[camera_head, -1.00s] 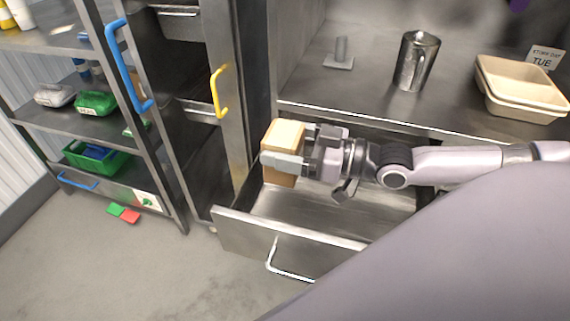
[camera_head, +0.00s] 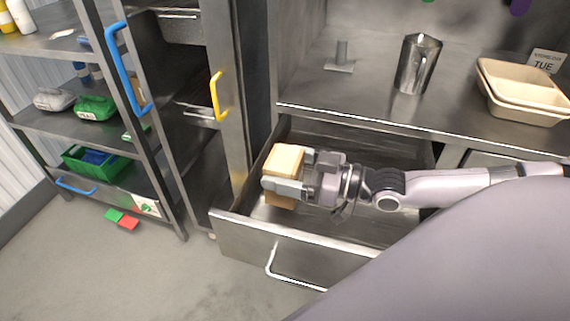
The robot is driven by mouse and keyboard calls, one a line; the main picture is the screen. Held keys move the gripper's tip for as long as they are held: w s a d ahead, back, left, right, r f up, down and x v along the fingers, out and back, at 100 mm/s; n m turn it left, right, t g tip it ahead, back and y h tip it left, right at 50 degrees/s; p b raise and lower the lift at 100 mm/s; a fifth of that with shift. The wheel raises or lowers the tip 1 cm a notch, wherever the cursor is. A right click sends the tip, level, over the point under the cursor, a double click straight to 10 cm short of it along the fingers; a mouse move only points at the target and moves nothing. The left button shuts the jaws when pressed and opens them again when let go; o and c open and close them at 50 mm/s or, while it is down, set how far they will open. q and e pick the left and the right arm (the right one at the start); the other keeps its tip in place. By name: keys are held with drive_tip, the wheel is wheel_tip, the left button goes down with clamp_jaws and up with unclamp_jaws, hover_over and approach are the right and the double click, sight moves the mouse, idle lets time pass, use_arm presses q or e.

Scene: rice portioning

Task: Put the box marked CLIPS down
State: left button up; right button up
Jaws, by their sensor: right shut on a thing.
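A light tan box (camera_head: 285,157) is held in my right gripper (camera_head: 287,187) over the left end of an open metal drawer (camera_head: 330,254). The gripper is shut on the box, with one grey finger across its near side. No marking can be read on the box, so I cannot tell if it says CLIPS. The box is low, within the drawer's outline; I cannot tell whether it touches the drawer floor. My left gripper is not in view.
A steel counter (camera_head: 335,95) above the drawer holds a metal jug (camera_head: 417,64), stacked beige trays (camera_head: 523,91) and a TUE sign (camera_head: 546,61). Left stand a cabinet with a yellow handle (camera_head: 217,96) and a shelf rack (camera_head: 50,117). The drawer floor right of the box looks clear.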

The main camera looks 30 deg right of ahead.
drive_tip(key=o, duration=1.1)
drive_tip(key=shift+c, duration=0.2)
drive_tip(key=shift+d+r+p, duration=0.1)
drive_tip(key=shift+r+p, duration=0.3)
drive_tip(key=shift+r, duration=0.3)
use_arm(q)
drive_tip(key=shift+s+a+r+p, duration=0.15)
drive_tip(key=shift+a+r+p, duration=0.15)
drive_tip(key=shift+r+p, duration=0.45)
use_arm(e)
drive_tip(key=v, duration=1.2)
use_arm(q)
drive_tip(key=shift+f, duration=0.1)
use_arm(e)
drive_tip(key=shift+f, duration=0.1)
